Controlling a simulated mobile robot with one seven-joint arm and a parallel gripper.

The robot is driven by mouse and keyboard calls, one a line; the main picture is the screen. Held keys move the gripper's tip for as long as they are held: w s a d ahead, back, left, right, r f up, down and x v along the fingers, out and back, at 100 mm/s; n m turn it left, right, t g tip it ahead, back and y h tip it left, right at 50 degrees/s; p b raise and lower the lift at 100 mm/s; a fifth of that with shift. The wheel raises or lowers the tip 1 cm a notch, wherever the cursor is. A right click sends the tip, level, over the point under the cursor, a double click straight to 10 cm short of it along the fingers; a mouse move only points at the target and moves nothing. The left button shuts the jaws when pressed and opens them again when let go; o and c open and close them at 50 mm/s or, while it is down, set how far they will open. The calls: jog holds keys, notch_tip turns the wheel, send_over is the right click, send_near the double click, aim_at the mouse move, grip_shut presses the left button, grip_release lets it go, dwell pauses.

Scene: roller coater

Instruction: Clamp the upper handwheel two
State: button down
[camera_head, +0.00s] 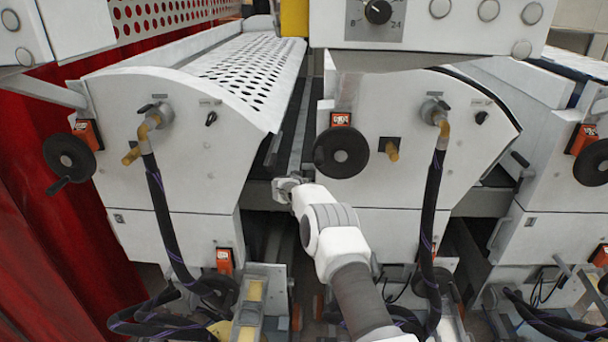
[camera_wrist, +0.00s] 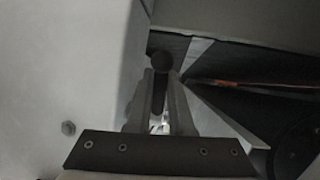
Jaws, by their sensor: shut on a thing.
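The black upper handwheel (camera_head: 341,152) is on the front of the middle white machine, below an orange counter. My gripper (camera_head: 287,186) is left of and below this wheel, in front of the gap between the two machines. In the wrist view my gripper (camera_wrist: 161,85) has its two fingers closed around a dark, round-ended bar (camera_wrist: 160,63), which looks like a handwheel's handle. A dark round disc (camera_wrist: 298,150) shows at the lower right there, likely the handwheel's rim. The handle's joint to the wheel is hidden.
A similar handwheel (camera_head: 70,158) is on the left machine, another (camera_head: 591,162) on the right one. Black hoses (camera_head: 162,215) hang from brass fittings on the fronts. A control panel (camera_head: 430,22) overhangs the middle machine. A narrow dark gap lies behind my gripper.

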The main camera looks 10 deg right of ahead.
jog(key=shift+s+p, duration=0.1)
jog(key=shift+p, duration=0.3)
dwell(0.3)
jog(key=c, duration=0.8)
grip_release()
jog(key=shift+s+a+r, duration=0.1)
jog(key=shift+r, duration=0.05)
jog(key=shift+s+a+r, duration=0.25)
jog(key=shift+s+r, duration=0.05)
jog(key=shift+s, duration=0.05)
jog(key=b+v, duration=0.2)
jog(key=v, duration=1.4)
jog(key=shift+d+r, duration=0.2)
jog(key=shift+r, duration=0.1)
